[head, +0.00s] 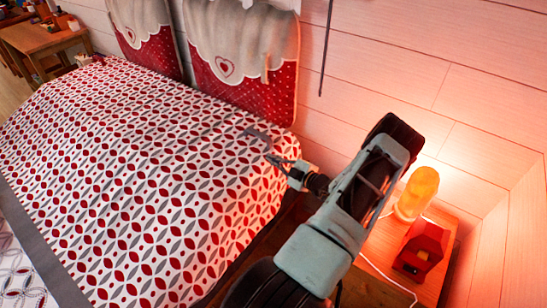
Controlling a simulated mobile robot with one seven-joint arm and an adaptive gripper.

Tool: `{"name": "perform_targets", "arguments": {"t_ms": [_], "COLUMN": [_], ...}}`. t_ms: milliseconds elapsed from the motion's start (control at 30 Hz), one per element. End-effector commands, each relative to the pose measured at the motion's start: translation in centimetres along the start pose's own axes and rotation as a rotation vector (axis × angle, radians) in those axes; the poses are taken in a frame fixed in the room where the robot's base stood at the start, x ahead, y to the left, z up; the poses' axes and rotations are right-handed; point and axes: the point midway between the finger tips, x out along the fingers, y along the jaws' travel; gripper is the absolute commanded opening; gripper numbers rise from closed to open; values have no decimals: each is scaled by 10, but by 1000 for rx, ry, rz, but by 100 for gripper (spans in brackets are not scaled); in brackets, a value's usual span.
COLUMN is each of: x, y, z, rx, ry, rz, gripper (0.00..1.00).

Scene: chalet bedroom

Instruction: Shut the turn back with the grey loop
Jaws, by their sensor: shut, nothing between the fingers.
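A bed cover (130,170) with red, white and grey leaf shapes lies over the bed. A small grey curved piece (256,134), which looks like the grey loop, shows on the cover near the headboard end, at the right side of the bed. My gripper (268,157) is shut and empty. Its tips point left, just below the grey piece in the picture; I cannot tell whether they touch it or the cover. I cannot make out a clear turned-back edge. My arm hides part of the bed's right side.
Red and grey headboard cushions (240,60) stand against the pale plank wall. A lit orange lamp (418,190) and a red box (421,250) are on a wooden nightstand (385,255) right of my arm. A wooden desk (40,38) is at the far left.

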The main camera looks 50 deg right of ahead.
Motion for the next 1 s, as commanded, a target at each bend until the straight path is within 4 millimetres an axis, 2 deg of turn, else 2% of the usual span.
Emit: {"name": "perform_targets", "arguments": {"t_ms": [100,300,1000], "x": [2,3,-2], "y": [-10,-17,-20], "z": [8,13,12], "rx": [0,0,4], "ry": [0,-2,-8], "rz": [0,-1,-8], "gripper": [0,0,0]}}
